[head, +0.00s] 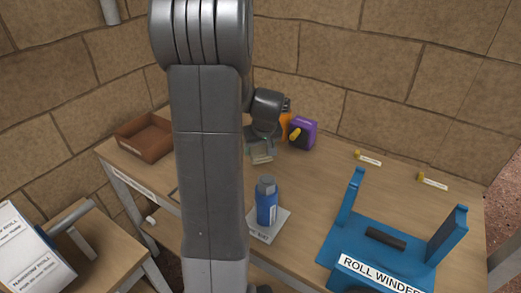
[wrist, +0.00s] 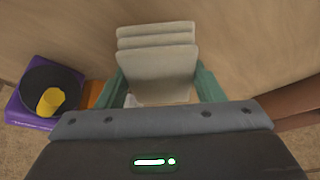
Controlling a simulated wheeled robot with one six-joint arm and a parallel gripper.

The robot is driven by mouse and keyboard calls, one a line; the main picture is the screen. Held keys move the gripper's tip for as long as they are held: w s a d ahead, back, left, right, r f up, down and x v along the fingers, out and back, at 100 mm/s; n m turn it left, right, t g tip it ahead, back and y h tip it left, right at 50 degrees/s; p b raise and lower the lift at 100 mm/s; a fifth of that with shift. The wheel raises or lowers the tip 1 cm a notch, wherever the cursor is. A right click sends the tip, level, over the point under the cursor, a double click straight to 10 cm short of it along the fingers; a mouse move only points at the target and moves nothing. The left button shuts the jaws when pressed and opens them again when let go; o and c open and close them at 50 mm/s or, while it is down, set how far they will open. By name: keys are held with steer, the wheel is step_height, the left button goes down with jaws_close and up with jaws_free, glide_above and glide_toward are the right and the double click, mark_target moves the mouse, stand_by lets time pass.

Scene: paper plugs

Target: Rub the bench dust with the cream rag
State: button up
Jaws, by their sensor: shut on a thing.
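My gripper (wrist: 160,88) is shut on the cream rag (wrist: 157,70), a folded pad held between its two teal fingers. In the head view the gripper (head: 262,143) is over the back of the wooden bench (head: 325,180), with the rag (head: 262,157) low beneath it. I cannot tell whether the rag touches the bench top. I cannot make out the dust in either view; my arm hides part of the bench in the head view.
A purple box (head: 303,133) with a yellow knob stands just right of the gripper, by an orange thing (head: 285,124). A brown tray (head: 157,145) is at the back left. A blue bottle (head: 267,207) and blue roll winder (head: 350,232) stand nearer. The bench middle right is clear.

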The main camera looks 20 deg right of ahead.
steer(key=shift+r+p, duration=0.85)
steer(key=shift+r, duration=0.75)
steer(key=shift+s+r, duration=0.1)
